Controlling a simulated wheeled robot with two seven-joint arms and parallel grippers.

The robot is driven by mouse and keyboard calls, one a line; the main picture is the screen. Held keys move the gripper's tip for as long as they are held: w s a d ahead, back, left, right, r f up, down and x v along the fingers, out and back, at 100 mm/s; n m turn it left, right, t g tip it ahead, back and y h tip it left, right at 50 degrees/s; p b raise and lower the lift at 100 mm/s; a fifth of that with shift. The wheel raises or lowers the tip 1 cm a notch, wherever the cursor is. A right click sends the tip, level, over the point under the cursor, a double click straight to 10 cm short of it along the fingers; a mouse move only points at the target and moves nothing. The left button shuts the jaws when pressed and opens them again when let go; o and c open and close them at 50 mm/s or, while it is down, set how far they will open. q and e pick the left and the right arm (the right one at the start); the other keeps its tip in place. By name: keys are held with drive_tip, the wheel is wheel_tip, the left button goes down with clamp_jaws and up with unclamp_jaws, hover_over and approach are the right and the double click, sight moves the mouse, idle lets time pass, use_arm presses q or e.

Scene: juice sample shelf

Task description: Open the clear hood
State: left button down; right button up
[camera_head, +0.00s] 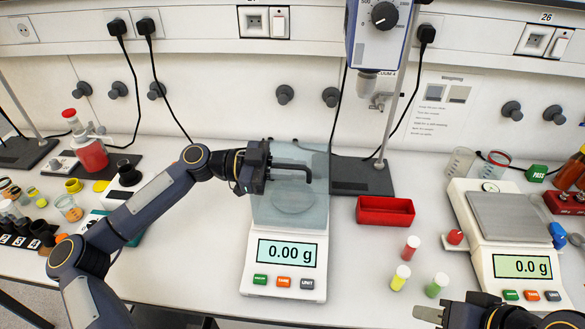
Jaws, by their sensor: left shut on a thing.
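The clear hood (318,185) is a bluish see-through cover over the pan of the middle balance (284,285), whose display reads 0.00 g. A dark bar handle (293,167) shows at the hood's upper left. My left gripper (268,167) is shut on this handle, with its arm reaching in from the left. The hood appears to stand over the pan; its exact tilt is hard to tell. My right gripper (450,306) is at the bottom right edge, partly cut off, its two grey fingers apart and empty.
A red tray (385,211) and several capped vials (411,248) stand right of the balance. A second balance (515,267) is further right. A stand with a mixer (377,30) rises behind. Bottles and jars crowd the left. The bench between the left arm and middle balance is clear.

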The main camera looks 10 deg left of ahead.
use_arm(q)
drive_tip(key=shift+w, duration=0.1)
drive_tip(key=shift+w+r, duration=0.35)
drive_tip(key=w+r+n, duration=0.1)
drive_tip(key=w+n, duration=0.1)
drive_tip(key=w, duration=0.1)
drive_tip(key=w+r+n, duration=0.2)
drive_tip(key=w, duration=0.1)
drive_tip(key=w+r+n+p, duration=0.1)
drive_tip(key=w+n, duration=0.1)
drive_tip(key=w, duration=0.1)
drive_tip(key=shift+w+r, duration=0.35)
drive_tip(key=shift+r, duration=0.05)
drive_tip(key=shift+w+n, duration=0.5)
drive_tip(key=shift+w, duration=0.35)
